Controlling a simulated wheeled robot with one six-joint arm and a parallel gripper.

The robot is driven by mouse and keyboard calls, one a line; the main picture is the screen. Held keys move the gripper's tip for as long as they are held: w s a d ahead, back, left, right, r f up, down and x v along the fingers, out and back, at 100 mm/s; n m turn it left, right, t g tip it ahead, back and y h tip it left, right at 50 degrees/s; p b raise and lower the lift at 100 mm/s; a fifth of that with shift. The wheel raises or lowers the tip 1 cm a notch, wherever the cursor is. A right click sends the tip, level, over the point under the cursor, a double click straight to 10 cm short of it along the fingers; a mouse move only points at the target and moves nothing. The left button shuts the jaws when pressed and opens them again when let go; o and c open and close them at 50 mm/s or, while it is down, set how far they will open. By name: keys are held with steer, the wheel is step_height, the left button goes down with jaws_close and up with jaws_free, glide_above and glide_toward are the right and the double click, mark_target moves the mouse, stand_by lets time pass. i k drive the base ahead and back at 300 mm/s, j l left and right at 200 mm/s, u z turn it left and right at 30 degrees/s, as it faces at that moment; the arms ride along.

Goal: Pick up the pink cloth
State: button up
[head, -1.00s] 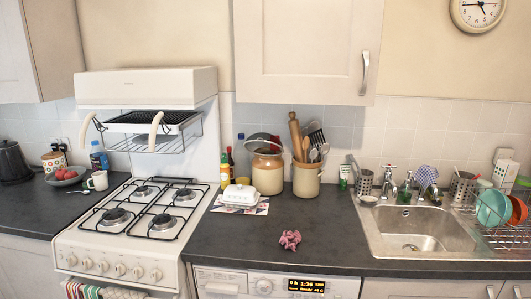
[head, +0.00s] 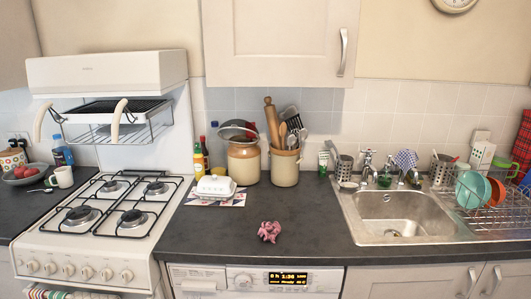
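The pink cloth (head: 269,231) lies crumpled on the dark countertop (head: 200,231), near its front edge. It sits above the washer, between the stove and the sink. Nothing touches it and the counter around it is bare. My gripper is not in the head view.
The white stove (head: 95,225) stands left of the cloth, and the metal sink (head: 398,215) is to the right. A white butter dish (head: 216,185), a lidded jar (head: 243,163) and a utensil crock (head: 285,168) stand behind it. The washer (head: 255,280) is below. A wall cabinet (head: 275,40) hangs above.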

mark_target(270, 231)
steer(key=i+z, duration=0.35)
steer(key=i, duration=0.2)
steer(key=i+j+z, duration=0.3)
steer(key=i, duration=0.2)
steer(key=l, duration=0.1)
